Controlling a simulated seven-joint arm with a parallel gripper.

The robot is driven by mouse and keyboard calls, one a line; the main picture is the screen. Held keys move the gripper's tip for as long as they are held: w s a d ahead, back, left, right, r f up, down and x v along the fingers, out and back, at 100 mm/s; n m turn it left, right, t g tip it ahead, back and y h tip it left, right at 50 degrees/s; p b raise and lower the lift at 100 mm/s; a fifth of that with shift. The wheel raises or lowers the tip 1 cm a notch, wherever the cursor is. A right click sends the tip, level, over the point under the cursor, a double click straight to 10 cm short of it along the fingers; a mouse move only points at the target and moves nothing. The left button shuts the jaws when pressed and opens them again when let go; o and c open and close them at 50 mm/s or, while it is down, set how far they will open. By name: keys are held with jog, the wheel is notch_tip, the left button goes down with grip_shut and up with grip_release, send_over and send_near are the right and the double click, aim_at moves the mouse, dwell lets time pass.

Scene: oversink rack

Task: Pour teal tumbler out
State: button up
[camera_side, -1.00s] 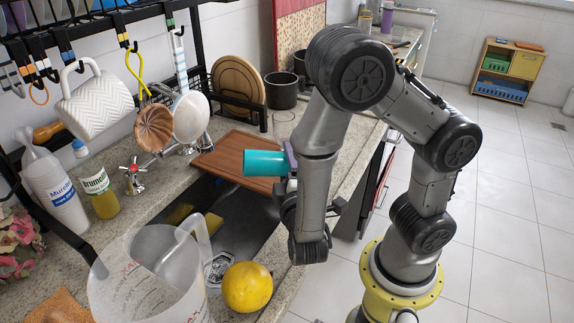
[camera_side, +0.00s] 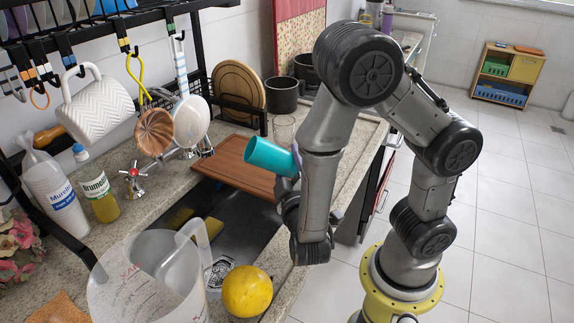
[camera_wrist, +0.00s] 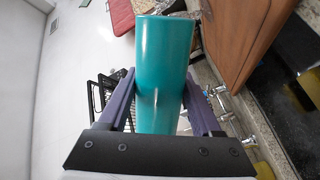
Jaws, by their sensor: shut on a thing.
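The teal tumbler (camera_side: 268,156) is held in the air in the side view, over the right part of the dark sink (camera_side: 245,213) and by the brown wooden board (camera_side: 232,163). It lies tilted, its left end higher than its right end. My gripper (camera_side: 293,166) is at the tumbler's right end, partly hidden by my arm. In the wrist view my gripper (camera_wrist: 160,88) has its two purple fingers shut on the sides of the tumbler (camera_wrist: 164,60). I cannot see inside the tumbler or any liquid coming from it.
A yellow fruit (camera_side: 247,291) and a clear measuring jug (camera_side: 150,275) stand at the front. A clear glass (camera_side: 284,129) stands behind the tumbler, near a dark pot (camera_side: 283,95). Bottles (camera_side: 100,197) stand left of the sink. Mugs hang from the black rack.

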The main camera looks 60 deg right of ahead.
jog(key=shift+s+d+r+m, duration=0.15)
jog(key=shift+r+m, duration=0.15)
jog(key=shift+m, duration=0.3)
jog(key=shift+w+a+r+m, duration=0.1)
jog(key=shift+w+a+m, duration=0.1)
jog(key=shift+m, duration=0.5)
jog(key=shift+w+a+r+m, duration=0.1)
jog(key=shift+w+a+m, duration=0.15)
jog(key=shift+m, duration=0.65)
jog(key=m, duration=0.1)
jog(key=w+a+m, duration=0.1)
jog(key=shift+w+m, duration=0.15)
jog(key=shift+m, duration=0.25)
jog(key=m, duration=0.1)
jog(key=s+d+m, duration=0.1)
jog(key=r+m, duration=0.1)
jog(key=m, duration=0.1)
jog(key=shift+s+d, duration=0.15)
jog(key=shift+s, duration=0.15)
jog(key=shift+d, duration=0.1)
